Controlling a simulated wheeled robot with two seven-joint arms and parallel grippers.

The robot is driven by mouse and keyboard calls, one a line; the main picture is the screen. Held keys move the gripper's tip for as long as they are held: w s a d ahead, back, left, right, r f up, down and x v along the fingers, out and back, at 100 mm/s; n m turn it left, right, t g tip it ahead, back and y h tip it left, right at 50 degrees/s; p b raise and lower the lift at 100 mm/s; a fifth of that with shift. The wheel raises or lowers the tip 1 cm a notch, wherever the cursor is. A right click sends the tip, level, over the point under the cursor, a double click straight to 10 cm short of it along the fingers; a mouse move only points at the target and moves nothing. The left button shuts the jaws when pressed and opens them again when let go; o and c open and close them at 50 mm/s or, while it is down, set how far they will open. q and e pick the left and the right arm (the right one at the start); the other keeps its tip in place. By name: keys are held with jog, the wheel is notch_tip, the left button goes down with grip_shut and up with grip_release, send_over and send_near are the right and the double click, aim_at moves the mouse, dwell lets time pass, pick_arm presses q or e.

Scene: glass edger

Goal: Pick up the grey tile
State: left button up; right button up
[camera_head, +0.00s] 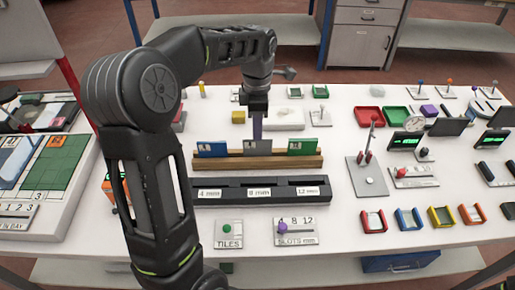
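The grey tile (249,147) stands upright in the wooden rack (262,161). A blue tile (211,150) stands to its left and a green tile (301,147) to its right. My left gripper (257,121) is above the grey tile, pointing down, close to its top edge in the picture. A narrow purplish strip shows under the gripper's dark body; I cannot tell whether it is a finger or something else. The finger gap is not visible, nor whether the gripper touches the tile. My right gripper is not in view.
A dark slotted block (262,183) marked 4, 8 and 12 mm lies in front of the rack. TILES (229,243) and SLOTS (296,239) panels stand nearer. A lever stand (368,181) and coloured trays are on the right. My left arm covers the left middle.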

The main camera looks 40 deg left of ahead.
aim_at(258, 150)
pick_arm(q)
jog(key=shift+f, duration=0.2)
jog(key=shift+w+f+p, duration=0.1)
jog(key=shift+f+p, duration=0.75)
jog(key=shift+f, duration=1.8)
grip_shut()
